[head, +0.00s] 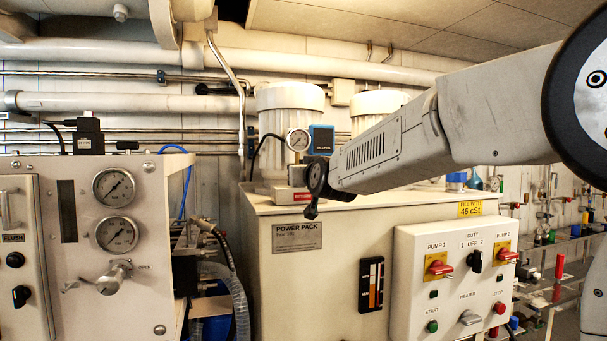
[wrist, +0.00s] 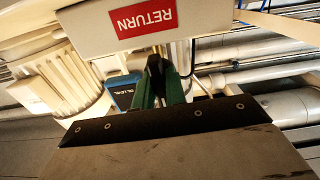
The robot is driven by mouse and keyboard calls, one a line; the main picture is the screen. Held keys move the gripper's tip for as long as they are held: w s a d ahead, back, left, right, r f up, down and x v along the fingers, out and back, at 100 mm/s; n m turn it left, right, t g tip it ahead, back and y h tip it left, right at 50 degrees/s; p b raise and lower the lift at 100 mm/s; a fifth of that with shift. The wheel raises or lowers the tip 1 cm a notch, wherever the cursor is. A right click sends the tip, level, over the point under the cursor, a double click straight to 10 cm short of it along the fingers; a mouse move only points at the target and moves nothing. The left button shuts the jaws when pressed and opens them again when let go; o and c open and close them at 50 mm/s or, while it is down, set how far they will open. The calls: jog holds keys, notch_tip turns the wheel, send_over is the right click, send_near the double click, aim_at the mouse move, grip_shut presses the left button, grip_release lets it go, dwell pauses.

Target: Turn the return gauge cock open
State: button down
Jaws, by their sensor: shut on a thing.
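In the wrist view, my gripper (wrist: 158,82) has its green fingers closed on a small dark piece, the return gauge cock's handle (wrist: 155,63). The handle sits just below the red RETURN label (wrist: 146,19) on a pale block. Most of the handle is hidden between the fingers, and I cannot tell its angle. In the head view, the end of my arm is in front of the power pack's top, beside the red label (head: 300,197). My arm's end hides the fingers and the cock there. A round gauge (head: 298,139) stands just above.
A blue oil level box (head: 321,138) is close above my wrist, right of the gauge. White motor housings (head: 290,100) stand behind. The power pack cabinet (head: 285,265) is below, with the pump switch panel (head: 410,300) at right. A gauge panel (head: 85,265) stands at left.

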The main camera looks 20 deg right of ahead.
jog(key=shift+f+m, duration=0.1)
jog(key=shift+m, duration=0.2)
jog(key=c, duration=1.4)
grip_release()
jog(key=shift+c, duration=0.2)
jog(key=s, duration=0.7)
jog(key=shift+s, duration=0.4)
